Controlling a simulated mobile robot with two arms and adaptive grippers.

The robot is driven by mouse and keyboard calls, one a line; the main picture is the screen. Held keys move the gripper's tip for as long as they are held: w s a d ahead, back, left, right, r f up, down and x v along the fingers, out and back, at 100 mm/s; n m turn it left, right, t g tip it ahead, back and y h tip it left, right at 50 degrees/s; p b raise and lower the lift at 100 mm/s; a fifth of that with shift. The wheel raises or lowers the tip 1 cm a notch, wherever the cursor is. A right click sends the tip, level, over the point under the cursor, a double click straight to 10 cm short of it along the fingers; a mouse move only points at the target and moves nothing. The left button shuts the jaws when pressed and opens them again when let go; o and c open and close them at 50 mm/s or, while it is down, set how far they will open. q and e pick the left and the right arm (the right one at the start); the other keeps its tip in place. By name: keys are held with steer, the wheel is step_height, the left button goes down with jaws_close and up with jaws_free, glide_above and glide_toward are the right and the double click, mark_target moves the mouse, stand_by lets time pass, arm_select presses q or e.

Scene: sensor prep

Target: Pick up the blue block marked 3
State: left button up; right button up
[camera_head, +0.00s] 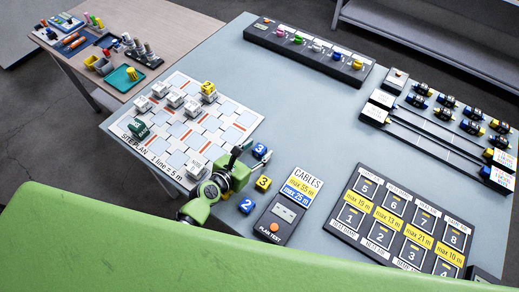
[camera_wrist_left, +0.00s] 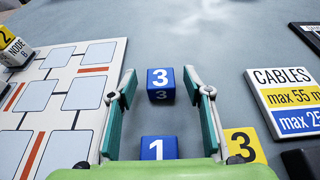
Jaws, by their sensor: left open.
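The blue block marked 3 (camera_head: 260,150) rests on the grey table, beside the white site plan's right edge. In the left wrist view the blue block marked 3 (camera_wrist_left: 160,85) appears between my two fingertips, with a gap on each side. My left gripper (camera_head: 251,158) is open and empty, close to that block; its teal finger pads (camera_wrist_left: 160,79) point toward it. A blue block marked 1 (camera_wrist_left: 158,148) lies nearer the palm, between the fingers. A yellow block marked 3 (camera_head: 263,183) and a blue block marked 2 (camera_head: 247,204) sit close by. My right gripper is not in view.
The site plan (camera_head: 160,153) with several node blocks lies left of the gripper. The cables card (camera_head: 301,188) and plan test device (camera_head: 280,222) are to the right, with a numbered board (camera_head: 345,233) beyond. The table's middle (camera_head: 300,120) is clear.

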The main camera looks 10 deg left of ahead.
arm_select(q)
steer(key=shift+x, duration=1.05)
steer(key=shift+s, duration=0.15)
steer(key=shift+c, duration=1.1)
steer(key=c, duration=0.8)
steer(key=shift+c, duration=0.2)
